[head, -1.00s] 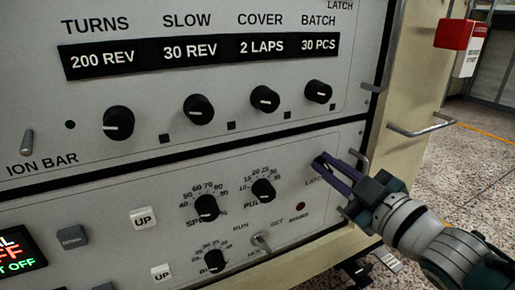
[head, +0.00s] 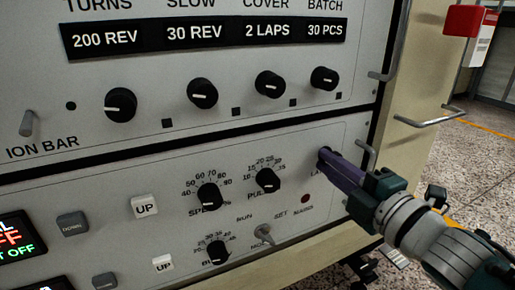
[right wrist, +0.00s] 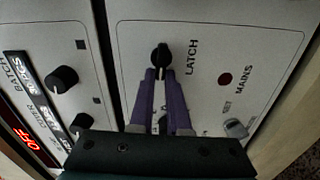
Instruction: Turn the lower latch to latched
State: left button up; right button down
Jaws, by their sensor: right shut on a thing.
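The lower latch (right wrist: 161,55) is a small black knob beside the word LATCH on the lower grey panel (head: 330,215). In the head view it is mostly hidden by my fingers. My right gripper (head: 326,156) reaches in from the right, its purple fingers pointing at the panel. In the right wrist view the fingertips of my right gripper (right wrist: 160,72) are closed in on the latch from both sides. The knob's pointer direction is hard to read. My left gripper is not in view.
A metal handle (head: 366,160) stands close to the right gripper's fingertips. A larger handle (head: 430,121) and a red box (head: 465,20) are farther right. Black knobs (head: 267,180) and a toggle switch (head: 263,235) are left of the gripper.

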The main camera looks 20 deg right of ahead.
jog(key=shift+f+n, duration=0.1)
jog(key=shift+n, duration=0.4)
jog(key=c, duration=0.9)
grip_release()
jog(key=s+p, duration=0.1)
jog(key=s, duration=0.2)
jog(key=s+p, duration=0.1)
jog(key=s, duration=0.2)
jog(key=s+p, duration=0.2)
jog(key=s, duration=0.2)
jog(key=shift+d, duration=0.4)
